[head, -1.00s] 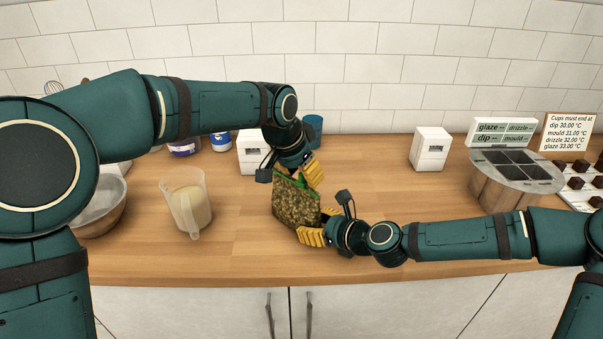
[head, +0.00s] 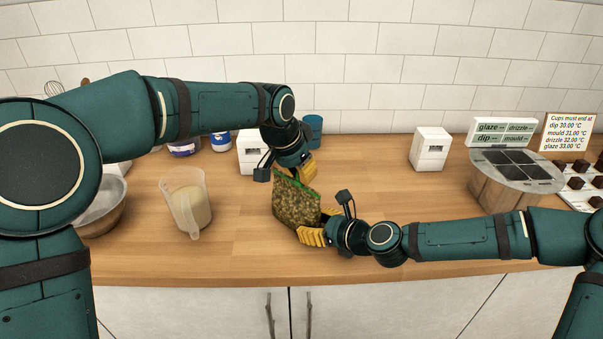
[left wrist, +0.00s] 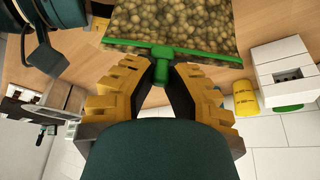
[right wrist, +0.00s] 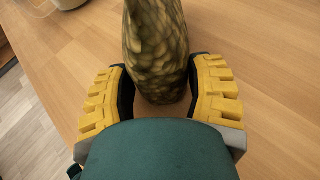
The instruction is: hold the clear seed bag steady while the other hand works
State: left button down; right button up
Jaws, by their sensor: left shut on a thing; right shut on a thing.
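The clear seed bag (head: 293,204), full of brownish-green seeds with a green strip along its top edge, stands on the wooden counter. My left gripper (head: 303,176) is at the top of the bag. In the left wrist view its fingers are shut on a green T-shaped slider (left wrist: 161,65) on the bag's green edge. My right gripper (head: 318,224) is shut on the bag's lower right side. In the right wrist view the bag (right wrist: 157,45) sits between its two yellow fingers. Part of the bag's top is hidden by the left gripper.
A clear jug (head: 188,204) of cream liquid and a bowl (head: 103,208) stand to the left. White boxes (head: 431,149) and a teal cup (head: 313,128) stand behind. A round-topped wooden stand (head: 515,180) is at right. The counter in front of the jug is clear.

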pick_arm(q)
jog(key=shift+w+a, duration=2.25)
jog(key=shift+w, duration=0.05)
jog(key=c, duration=0.9)
grip_release()
jog(key=shift+c, duration=0.2)
jog(key=v, duration=0.6)
notch_tip(320, 180, up, 11)
send_over(280, 171)
jog(key=s+a, duration=0.5)
jog(key=shift+w+d+r, duration=0.1)
jog(key=shift+d, duration=0.05)
pick_arm(e)
jog(key=o, duration=1.4)
